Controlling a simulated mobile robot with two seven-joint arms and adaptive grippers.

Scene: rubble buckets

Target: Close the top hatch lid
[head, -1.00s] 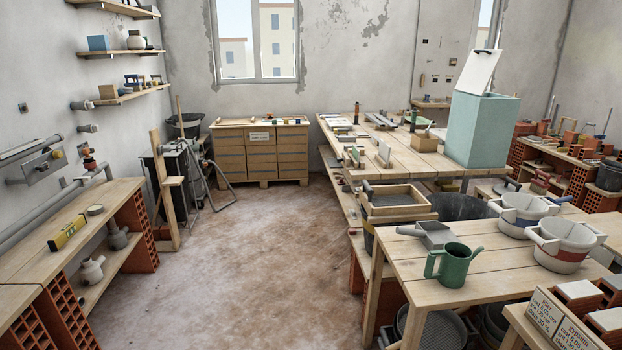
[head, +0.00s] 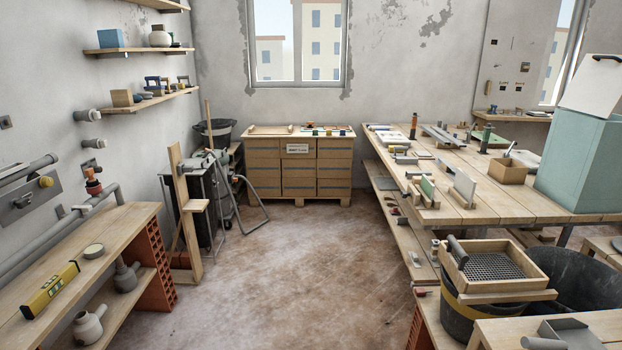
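A teal box (head: 578,165) stands on the right workbench at the right edge of the head view, partly cut off. Its white hatch lid (head: 598,88) is raised and tilted up from the top of the box, with a dark handle near its upper edge. The lid is open. Neither of my grippers is in view.
The right workbench (head: 500,203) holds tools and a small wooden box (head: 508,171). A sieve (head: 490,262) sits over a dark bucket (head: 475,318) in front. A left bench (head: 75,270) carries a yellow level (head: 50,290). The floor (head: 300,270) between the benches is clear.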

